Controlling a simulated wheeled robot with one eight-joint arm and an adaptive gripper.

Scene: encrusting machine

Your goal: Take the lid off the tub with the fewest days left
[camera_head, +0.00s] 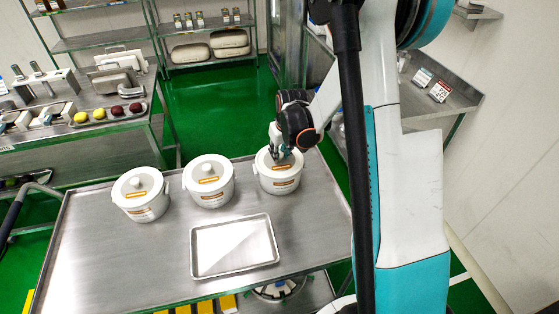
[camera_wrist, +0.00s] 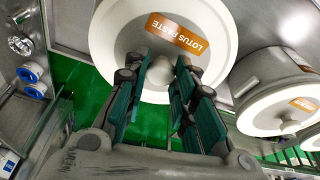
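Three white lidded tubs stand in a row on the steel cart: a left tub (camera_head: 143,210), a middle tub (camera_head: 210,193) and a right tub (camera_head: 281,185). Each has orange-marked labels; the side print is too small to read. My gripper (camera_head: 284,153) is over the right tub's lid. In the wrist view this lid (camera_wrist: 120,45) reads "LOTUS PASTE", and its round knob (camera_wrist: 160,69) shows between the fingertips of my gripper (camera_wrist: 162,65). The fingers look open, with slight gaps beside the knob. The lid sits on the tub.
An empty shallow metal tray (camera_head: 195,256) lies on the cart (camera_head: 105,265) in front of the middle and right tubs. The cart's left front is clear. A steel counter (camera_head: 110,138) with tools and colored balls is at the left; a side counter (camera_head: 455,92) holds small cards.

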